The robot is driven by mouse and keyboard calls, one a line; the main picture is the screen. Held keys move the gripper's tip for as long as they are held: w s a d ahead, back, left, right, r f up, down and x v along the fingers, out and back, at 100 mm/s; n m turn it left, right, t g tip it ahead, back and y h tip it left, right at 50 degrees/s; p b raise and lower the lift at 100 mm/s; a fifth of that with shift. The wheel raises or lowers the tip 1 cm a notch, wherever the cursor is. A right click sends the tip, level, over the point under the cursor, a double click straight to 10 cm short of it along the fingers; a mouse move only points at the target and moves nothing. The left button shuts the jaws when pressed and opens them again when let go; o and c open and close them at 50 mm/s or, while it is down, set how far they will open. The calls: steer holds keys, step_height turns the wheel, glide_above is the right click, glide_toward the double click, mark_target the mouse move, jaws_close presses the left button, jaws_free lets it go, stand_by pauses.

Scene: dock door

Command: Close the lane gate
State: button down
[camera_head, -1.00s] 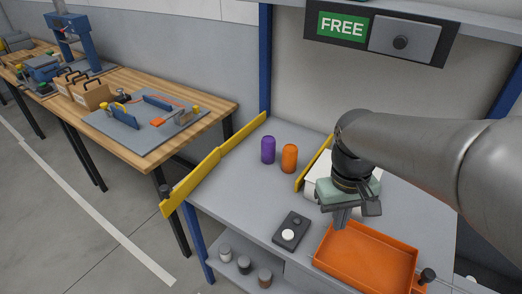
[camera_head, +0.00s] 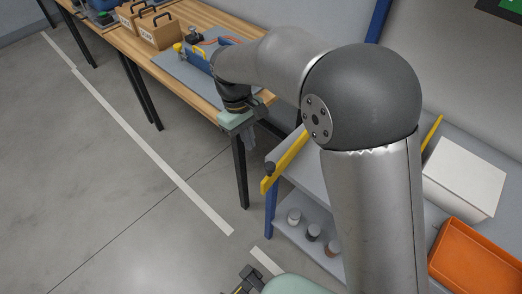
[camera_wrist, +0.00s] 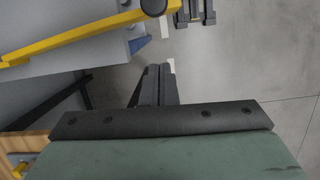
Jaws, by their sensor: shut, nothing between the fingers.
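The lane gate is a yellow bar (camera_head: 285,162) at the left side of the grey bench, jutting out past the bench's front edge. A dark knob (camera_head: 270,168) stands near its outer end. The bar also crosses the upper left of the wrist view (camera_wrist: 75,36), with the knob (camera_wrist: 153,5) at the top edge. My gripper (camera_head: 250,138) is shut and empty, just left of the gate in the head view and apart from it. Its fingers (camera_wrist: 155,85) point toward the floor in the wrist view. My arm hides much of the bench and the inner yellow rail.
A wooden workbench (camera_head: 195,18) with a grey fixture board lies behind my gripper. An orange tray (camera_head: 470,265) and a white box (camera_head: 463,178) sit on the grey bench. Several jars (camera_head: 313,232) stand on the lower shelf. The floor at left is clear.

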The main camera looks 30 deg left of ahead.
steer(key=shift+s+d+f+p, duration=0.2)
steer(key=shift+d+f, duration=0.1)
steer(key=shift+d, duration=0.4)
steer(key=shift+s+d+f+p, duration=0.1)
steer(key=shift+s+d+f, duration=0.2)
steer(key=shift+d, duration=0.35)
steer(key=shift+s+d+f+p, duration=0.15)
steer(key=shift+d+f, duration=0.15)
steer(key=shift+d, duration=0.4)
steer(key=shift+d, duration=0.1)
